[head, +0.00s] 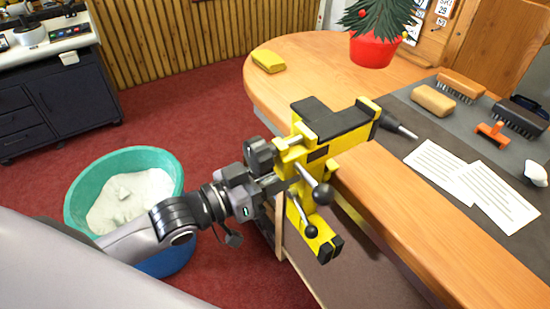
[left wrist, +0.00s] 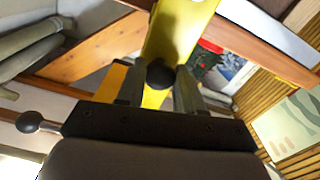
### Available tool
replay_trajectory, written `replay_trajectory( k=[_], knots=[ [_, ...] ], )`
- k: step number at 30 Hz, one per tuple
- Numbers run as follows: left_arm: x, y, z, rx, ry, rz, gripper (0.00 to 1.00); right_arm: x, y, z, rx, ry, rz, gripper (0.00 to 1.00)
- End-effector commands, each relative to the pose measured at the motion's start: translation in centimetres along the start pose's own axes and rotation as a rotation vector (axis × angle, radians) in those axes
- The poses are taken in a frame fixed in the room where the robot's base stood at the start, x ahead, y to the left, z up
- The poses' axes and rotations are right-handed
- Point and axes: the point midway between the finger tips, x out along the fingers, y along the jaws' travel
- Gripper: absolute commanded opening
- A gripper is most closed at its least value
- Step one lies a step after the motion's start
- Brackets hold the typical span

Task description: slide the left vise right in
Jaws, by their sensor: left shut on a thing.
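The left vise (head: 318,148), yellow with black jaws, is mounted at the bench's near left edge. Its yellow body rises in the left wrist view (left wrist: 180,35). Two dark ball knobs show on its front, one at the end of a slanted metal rod. My left gripper (head: 284,181) reaches the vise front from the left. In the left wrist view my left gripper (left wrist: 158,92) has its fingers on either side of a part of the vise, with a dark ball (left wrist: 160,75) between them. The exact gripped part is partly hidden. My right gripper is not in view.
The wooden bench (head: 400,215) carries a yellow block (head: 268,61), a red-potted plant (head: 372,48), brushes (head: 461,85) and paper sheets (head: 440,170). A teal tub (head: 78,205) with white contents stands on the red floor below my arm. A dark cabinet (head: 55,100) stands at left.

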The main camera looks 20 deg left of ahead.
Motion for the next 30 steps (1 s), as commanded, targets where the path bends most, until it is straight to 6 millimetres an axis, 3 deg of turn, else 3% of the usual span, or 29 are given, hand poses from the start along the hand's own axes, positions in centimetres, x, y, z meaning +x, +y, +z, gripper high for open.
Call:
replay_trajectory(
  k=[13, 27, 28, 30],
  knots=[
    [0.0, 4.4, 0.7, -0.004, 0.003, 0.003, 0.0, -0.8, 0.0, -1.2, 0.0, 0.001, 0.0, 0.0],
    [0.0, 5.2, 1.0, -0.002, 0.001, 0.006, 0.0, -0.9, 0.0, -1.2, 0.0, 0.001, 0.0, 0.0],
    [0.0, 5.2, 1.0, -0.002, 0.001, 0.007, 0.39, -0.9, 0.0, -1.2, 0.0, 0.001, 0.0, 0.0],
    [0.0, 5.2, 1.0, -0.003, 0.001, 0.006, 0.61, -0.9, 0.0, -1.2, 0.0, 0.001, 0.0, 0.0]
  ],
)
